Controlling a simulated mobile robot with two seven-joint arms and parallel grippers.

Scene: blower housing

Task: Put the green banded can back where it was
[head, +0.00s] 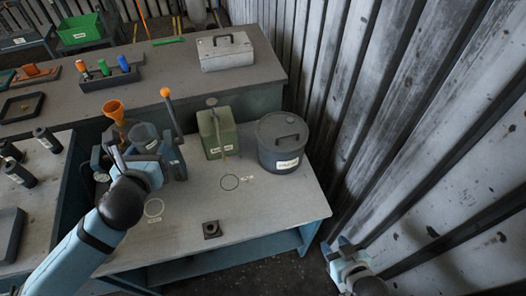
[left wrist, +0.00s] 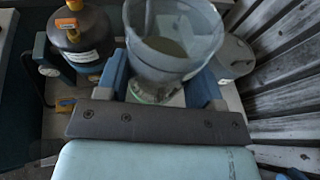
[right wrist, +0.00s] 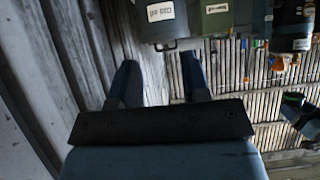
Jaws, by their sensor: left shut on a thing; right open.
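My left gripper (head: 140,158) is shut on a grey open-topped can (head: 145,137) at the left of the near table. In the left wrist view the same can (left wrist: 172,40) looks translucent and wide-mouthed, upright between the fingers (left wrist: 160,90). A pale green part shows low on it, and the fingers hide the rest. Two ring outlines with small labels mark the tabletop, one left (head: 154,207) and one further right (head: 230,182); both are empty. My right gripper (head: 345,255) is open and empty, off the table's right side; its fingers show in the right wrist view (right wrist: 160,80).
A square green canister (head: 217,134) and a lidded grey bucket (head: 282,143) stand at the table's back. An orange funnel (head: 113,110) and an orange-tipped upright (head: 170,115) are close to the held can. A small dark square block (head: 211,229) sits near the front edge. A corrugated wall (head: 400,120) bounds the right.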

